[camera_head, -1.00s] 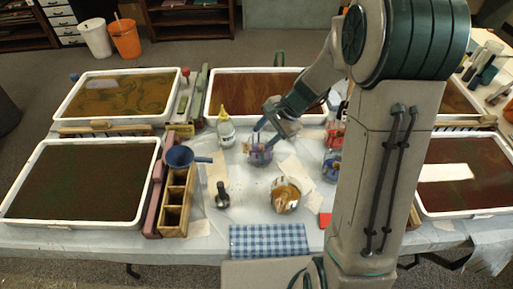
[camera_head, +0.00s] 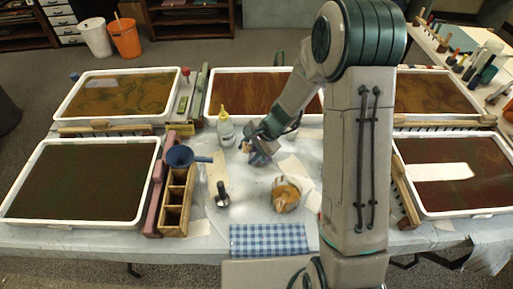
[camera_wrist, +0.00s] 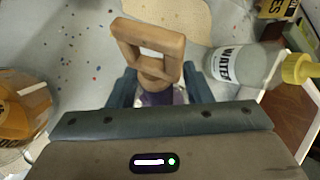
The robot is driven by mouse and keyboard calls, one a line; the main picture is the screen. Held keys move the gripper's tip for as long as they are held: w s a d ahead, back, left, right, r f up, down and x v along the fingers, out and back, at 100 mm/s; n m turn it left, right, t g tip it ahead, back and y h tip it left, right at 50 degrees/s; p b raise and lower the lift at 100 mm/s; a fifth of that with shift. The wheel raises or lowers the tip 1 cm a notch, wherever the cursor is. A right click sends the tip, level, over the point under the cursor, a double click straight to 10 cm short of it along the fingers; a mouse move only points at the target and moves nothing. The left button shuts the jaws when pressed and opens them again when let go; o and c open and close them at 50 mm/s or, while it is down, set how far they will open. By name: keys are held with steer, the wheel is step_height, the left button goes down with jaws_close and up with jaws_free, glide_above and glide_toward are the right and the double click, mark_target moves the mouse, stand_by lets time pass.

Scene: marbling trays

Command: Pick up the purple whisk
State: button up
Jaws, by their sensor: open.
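My gripper (camera_head: 258,148) is low over the middle of the table, left of my arm's column. In the wrist view my gripper (camera_wrist: 156,88) has its two dark fingers apart, one on each side of a purple part (camera_wrist: 157,98). A wooden loop-shaped piece (camera_wrist: 150,48) rises from between the fingers, above the purple. I take this as the purple whisk, but its lower end is hidden by my gripper. I cannot tell whether the fingers touch it. In the head view my gripper mostly covers this spot.
A white water bottle (camera_head: 225,132) with a yellow cap stands just left of my gripper. A jar of orange-brown liquid (camera_head: 286,196) stands nearer the front. A wooden box (camera_head: 175,205) with a blue funnel (camera_head: 180,157) is at left. Marbling trays surround this middle area.

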jaws_close()
steer(key=shift+r, duration=0.15)
